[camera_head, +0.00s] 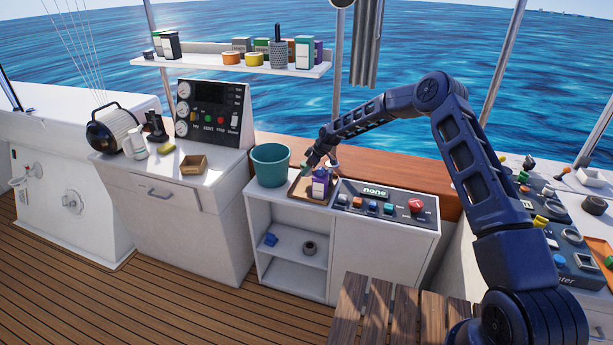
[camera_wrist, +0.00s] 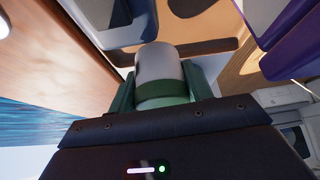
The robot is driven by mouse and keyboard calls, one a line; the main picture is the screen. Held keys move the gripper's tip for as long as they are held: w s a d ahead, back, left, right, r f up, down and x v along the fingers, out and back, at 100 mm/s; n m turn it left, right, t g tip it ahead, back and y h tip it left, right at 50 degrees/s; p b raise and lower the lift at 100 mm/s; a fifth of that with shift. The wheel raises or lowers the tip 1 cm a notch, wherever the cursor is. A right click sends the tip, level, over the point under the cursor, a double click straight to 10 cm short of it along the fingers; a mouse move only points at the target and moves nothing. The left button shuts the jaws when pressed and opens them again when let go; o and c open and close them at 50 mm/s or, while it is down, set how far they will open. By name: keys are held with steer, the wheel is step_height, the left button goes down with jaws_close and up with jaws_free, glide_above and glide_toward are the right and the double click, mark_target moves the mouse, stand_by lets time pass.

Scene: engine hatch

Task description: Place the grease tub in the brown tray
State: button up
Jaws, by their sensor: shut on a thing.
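My gripper (camera_wrist: 162,92) is shut on a pale grey cylinder with a dark green band, which looks like the grease tub (camera_wrist: 160,65). In the head view my gripper (camera_head: 319,160) is low over the brown tray (camera_head: 297,190) on the white cabinet. The tub is small there and partly hidden by the gripper. A purple and white box (camera_head: 320,186) stands upright in the tray, at its right side; its purple side fills the right of the wrist view (camera_wrist: 295,48). I cannot tell whether the tub touches the tray floor.
A teal bucket (camera_head: 271,165) stands just left of the tray. A button panel (camera_head: 386,203) lies just to its right. A wooden ledge (camera_head: 400,170) runs behind. A shelf (camera_head: 215,63) with several tubs and boxes hangs at the back left.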

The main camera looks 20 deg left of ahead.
mark_target(307, 175)
steer(key=shift+f, duration=1.85)
steer(key=o, duration=1)
steer(key=shift+f, duration=0.1)
steer(key=shift+o, duration=0.2)
steer(key=v, duration=1.2)
steer(key=shift+r, duration=0.2)
